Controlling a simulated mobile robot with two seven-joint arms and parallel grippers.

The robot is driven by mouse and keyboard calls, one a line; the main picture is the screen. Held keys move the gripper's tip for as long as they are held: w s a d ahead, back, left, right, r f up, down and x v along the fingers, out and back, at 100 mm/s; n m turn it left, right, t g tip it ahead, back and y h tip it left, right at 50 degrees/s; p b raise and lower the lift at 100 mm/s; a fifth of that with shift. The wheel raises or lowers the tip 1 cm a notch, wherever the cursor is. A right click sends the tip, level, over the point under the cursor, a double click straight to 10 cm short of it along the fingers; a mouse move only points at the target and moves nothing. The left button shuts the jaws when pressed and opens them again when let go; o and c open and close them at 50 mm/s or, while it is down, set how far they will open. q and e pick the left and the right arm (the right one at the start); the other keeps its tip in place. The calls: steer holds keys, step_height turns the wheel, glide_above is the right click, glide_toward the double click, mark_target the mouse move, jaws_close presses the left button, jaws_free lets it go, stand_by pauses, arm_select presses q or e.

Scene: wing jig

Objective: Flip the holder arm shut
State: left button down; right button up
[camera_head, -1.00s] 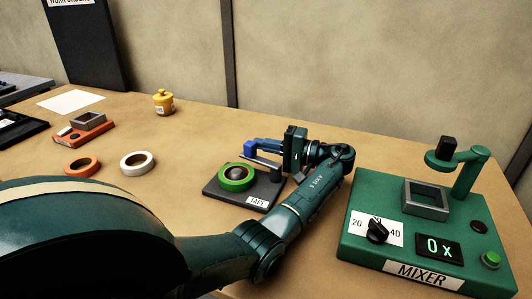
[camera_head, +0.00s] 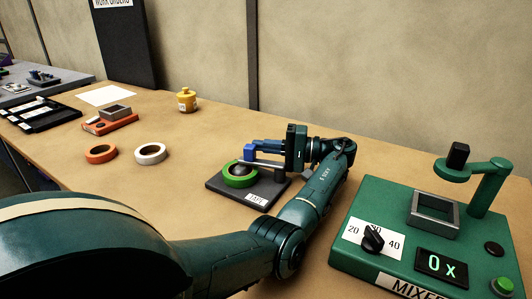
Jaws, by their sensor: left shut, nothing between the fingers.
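The tape holder (camera_head: 222,194) is a dark flat base with a white label, in the middle of the table. A green tape roll (camera_head: 228,181) sits on it around a dark hub (camera_head: 241,169). The holder arm (camera_head: 266,163) is a grey bar reaching left from a post at the base's right side; it lies about level, over the far side of the roll. My left gripper (camera_head: 255,149) is shut and empty just above the bar, its fingers pointing left. My right gripper is not in view.
A green mixer (camera_head: 355,262) stands at the right. The wall is behind. Bare table lies left of the holder.

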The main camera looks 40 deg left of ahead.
arm_select(q)
steer(key=shift+s+n+g+b, duration=0.15)
steer(key=shift+n+g+b, duration=0.15)
steer(key=shift+g+b, duration=0.15)
steer(key=shift+h, duration=0.3)
step_height(320, 180, up, 10)
steer(key=p, duration=0.1)
stand_by(0.5)
stand_by(0.5)
